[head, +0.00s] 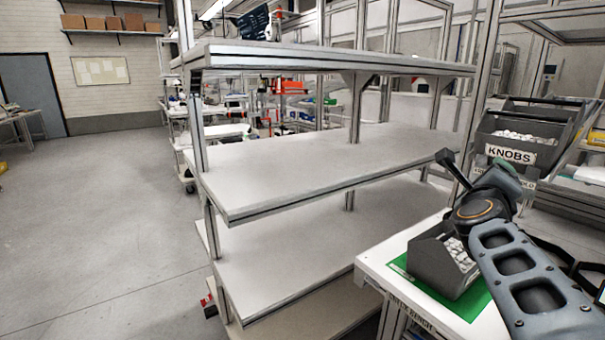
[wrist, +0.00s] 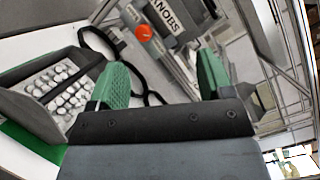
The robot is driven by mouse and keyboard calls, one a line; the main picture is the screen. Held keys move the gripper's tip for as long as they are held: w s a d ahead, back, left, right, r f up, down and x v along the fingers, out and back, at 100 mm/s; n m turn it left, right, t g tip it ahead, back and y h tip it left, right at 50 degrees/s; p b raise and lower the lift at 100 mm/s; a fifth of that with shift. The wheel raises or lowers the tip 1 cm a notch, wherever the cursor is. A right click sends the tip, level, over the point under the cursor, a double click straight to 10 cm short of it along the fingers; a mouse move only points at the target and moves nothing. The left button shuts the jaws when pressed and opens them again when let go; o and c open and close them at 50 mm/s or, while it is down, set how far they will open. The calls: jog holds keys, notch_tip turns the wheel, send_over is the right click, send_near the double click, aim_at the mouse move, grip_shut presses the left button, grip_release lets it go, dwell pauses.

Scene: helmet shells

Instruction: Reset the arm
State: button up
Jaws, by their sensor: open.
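My arm reaches over the white bench at the right of the head view. My gripper's green fingers (wrist: 163,80) stand wide apart in the wrist view, with nothing held between them. A dark grey bin of small pale parts (head: 434,258) stands on a green mat (head: 466,304) beside my arm. This bin also shows left of the fingers in the wrist view (wrist: 28,118).
A grey rack with bare shelves (head: 290,175) fills the middle. The KNOBS bin (head: 530,135) sits on a stand at right and appears at the top of the wrist view. A black looped strap (wrist: 85,40) lies past the fingers. Open floor (head: 90,220) lies left.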

jog(key=s+a+f+n+g+y+p, duration=0.1)
jog(key=a+f+n+g+y+p, duration=0.25)
jog(key=a+n+y+p, duration=1.1)
jog(key=s+a+f+n+g+h+p, duration=0.1)
jog(key=s+a+f+n+g, duration=0.2)
jog(key=s+n, duration=0.3)
jog(key=s+a+f+n+g+h+p, duration=0.2)
jog(key=s+a+f+n+g, duration=0.1)
jog(key=s+n, duration=0.4)
jog(key=n+g, duration=0.1)
jog(key=n, duration=0.2)
jog(key=shift+a+f+g+p, duration=0.3)
jog(key=shift+g, duration=0.05)
jog(key=shift+n, duration=0.25)
